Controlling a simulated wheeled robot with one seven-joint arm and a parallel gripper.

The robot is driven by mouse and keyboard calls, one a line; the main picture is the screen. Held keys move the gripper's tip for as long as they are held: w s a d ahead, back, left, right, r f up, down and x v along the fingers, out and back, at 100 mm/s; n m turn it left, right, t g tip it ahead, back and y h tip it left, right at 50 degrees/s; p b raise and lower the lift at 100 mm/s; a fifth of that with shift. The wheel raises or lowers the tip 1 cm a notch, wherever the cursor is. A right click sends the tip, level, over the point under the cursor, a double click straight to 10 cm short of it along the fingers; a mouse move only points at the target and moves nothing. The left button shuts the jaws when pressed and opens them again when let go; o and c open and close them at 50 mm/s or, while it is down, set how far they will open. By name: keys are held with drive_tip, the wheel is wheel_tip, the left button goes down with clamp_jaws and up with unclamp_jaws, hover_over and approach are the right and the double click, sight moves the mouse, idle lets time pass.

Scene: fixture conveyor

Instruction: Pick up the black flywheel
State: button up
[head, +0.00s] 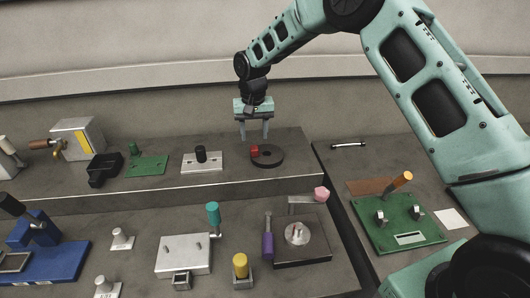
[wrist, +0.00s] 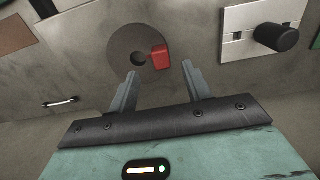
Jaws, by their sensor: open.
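The black flywheel (head: 267,160) is a dark flat disc lying on the raised back shelf in the head view. In the wrist view the flywheel (wrist: 126,45) shows a centre hole and a red block (wrist: 160,57) at its rim. The red block also shows in the head view (head: 254,149). My gripper (head: 254,138) points down above the shelf, close to the flywheel. In the wrist view its two fingers (wrist: 160,75) are apart with nothing between them, and the flywheel lies just beyond the fingertips. I cannot tell the exact height gap.
A metal plate with a black knob (head: 201,160) stands left of the flywheel, with a green board (head: 147,165) farther left. A small metal handle (head: 348,145) lies to the right. Several fixtures and tools fill the lower front level. The shelf right around the flywheel is clear.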

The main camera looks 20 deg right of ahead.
sight(254, 147)
drive_tip(key=shift+w+f+p, duration=0.1)
drive_tip(key=shift+f+p, duration=1.3)
drive_tip(key=shift+f, duration=1.5)
drive_tip(key=shift+r, duration=0.1)
clamp_jaws()
